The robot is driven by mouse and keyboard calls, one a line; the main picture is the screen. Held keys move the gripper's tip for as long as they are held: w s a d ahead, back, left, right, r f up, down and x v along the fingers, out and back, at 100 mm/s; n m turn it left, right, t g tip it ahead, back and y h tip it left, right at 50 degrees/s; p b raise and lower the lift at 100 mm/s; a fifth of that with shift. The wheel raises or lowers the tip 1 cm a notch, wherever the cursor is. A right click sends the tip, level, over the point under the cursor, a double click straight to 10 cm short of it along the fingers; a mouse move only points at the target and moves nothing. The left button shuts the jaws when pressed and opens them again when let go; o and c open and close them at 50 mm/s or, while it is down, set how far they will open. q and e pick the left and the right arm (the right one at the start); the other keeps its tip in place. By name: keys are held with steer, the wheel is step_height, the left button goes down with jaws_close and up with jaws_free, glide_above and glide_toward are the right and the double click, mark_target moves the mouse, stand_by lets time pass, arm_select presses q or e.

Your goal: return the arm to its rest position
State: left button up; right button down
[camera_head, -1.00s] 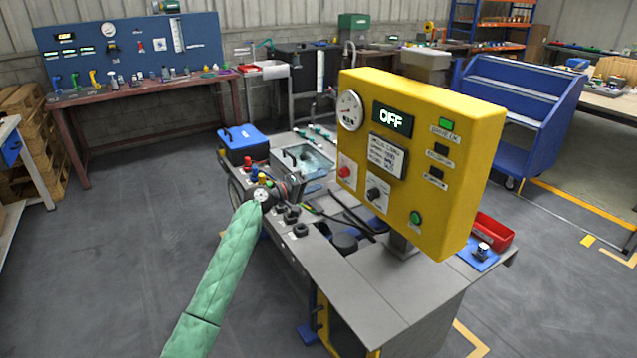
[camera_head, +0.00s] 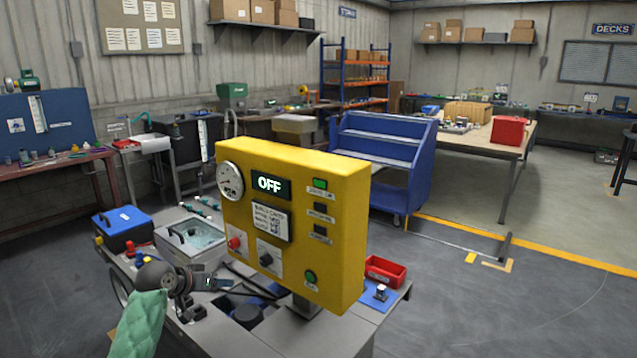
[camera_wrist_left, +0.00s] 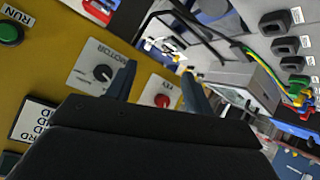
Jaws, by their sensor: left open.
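My left arm, in a green quilted sleeve, comes in at the lower left of the head view. Its dark left gripper (camera_head: 212,284) is over the grey bench (camera_head: 345,334), left of the yellow control box (camera_head: 345,230), pointing toward it. In the left wrist view the two fingers of the left gripper (camera_wrist_left: 158,88) are apart with nothing between them. Behind them are the yellow panel (camera_wrist_left: 40,65), its rotary knob (camera_wrist_left: 103,73) and a red button (camera_wrist_left: 163,100). My right gripper is in neither view.
The control box display (camera_head: 271,186) reads OFF. A blue case (camera_head: 122,230) and a clear-lidded box (camera_head: 190,240) stand at the bench's back left. A red bin (camera_head: 385,271) is at its right. A blue cart (camera_head: 385,160) stands behind.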

arm_select(q)
steer(key=s+d+f+g+y, duration=0.1)
steer(key=s+d+f, duration=0.3)
steer(key=s, duration=1.3)
steer(key=s+d+f+g+y+p, duration=0.1)
steer(key=s+d+f+g, duration=0.2)
steer(key=s+f, duration=0.9)
steer(key=s+d+f+g+y+p, duration=0.1)
steer(key=s+d+f, duration=0.5)
steer(key=s, duration=1.6)
steer(key=shift+d+f+g+y, duration=0.4)
steer(key=shift+f+g+y, duration=0.1)
steer(key=shift+f+g, duration=0.6)
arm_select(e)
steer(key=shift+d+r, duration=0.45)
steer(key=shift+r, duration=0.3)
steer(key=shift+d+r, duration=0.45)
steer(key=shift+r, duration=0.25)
arm_select(q)
steer(key=shift+s, duration=0.1)
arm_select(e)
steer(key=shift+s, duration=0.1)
